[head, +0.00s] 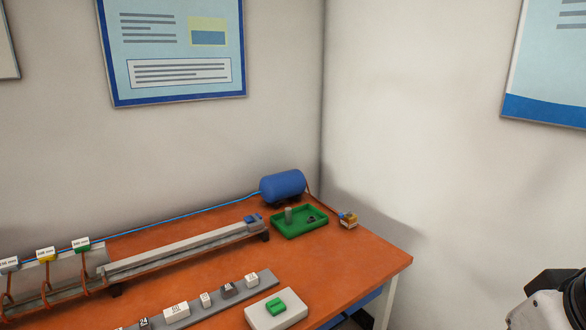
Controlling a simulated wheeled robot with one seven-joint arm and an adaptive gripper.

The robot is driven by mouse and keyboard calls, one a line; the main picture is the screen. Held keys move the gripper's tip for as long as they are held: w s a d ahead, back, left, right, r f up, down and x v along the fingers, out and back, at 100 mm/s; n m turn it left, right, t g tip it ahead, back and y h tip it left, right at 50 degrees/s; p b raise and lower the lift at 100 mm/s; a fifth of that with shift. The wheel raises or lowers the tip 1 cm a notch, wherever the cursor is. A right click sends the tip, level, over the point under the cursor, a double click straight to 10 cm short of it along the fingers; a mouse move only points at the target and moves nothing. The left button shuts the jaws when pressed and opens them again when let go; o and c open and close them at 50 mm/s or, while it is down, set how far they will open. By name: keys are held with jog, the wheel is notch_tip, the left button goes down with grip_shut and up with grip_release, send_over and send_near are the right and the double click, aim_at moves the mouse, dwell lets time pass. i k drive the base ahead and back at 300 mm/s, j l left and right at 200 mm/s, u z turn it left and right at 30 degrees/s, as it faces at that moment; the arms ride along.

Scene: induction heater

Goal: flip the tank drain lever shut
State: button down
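A blue tank (282,186), a lying cylinder, stands at the back corner of the orange table. Part of my own arm, white and black, shows at the lower right edge, well right of the table. The fingers of my gripper do not show.
A green tray (299,222) with a grey cylinder lies in front of the tank. A long grey rail (183,250) runs to its left. A pale box with a green top (277,308) and a strip of labelled blocks are nearer. The table's right front (350,265) is bare.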

aim_at(349, 212)
jog(key=u, duration=2.05)
jog(key=z, duration=1.9)
jog(key=i+j, duration=0.1)
jog(key=i, duration=0.3)
jog(key=i+j, duration=0.1)
jog(key=i, duration=0.3)
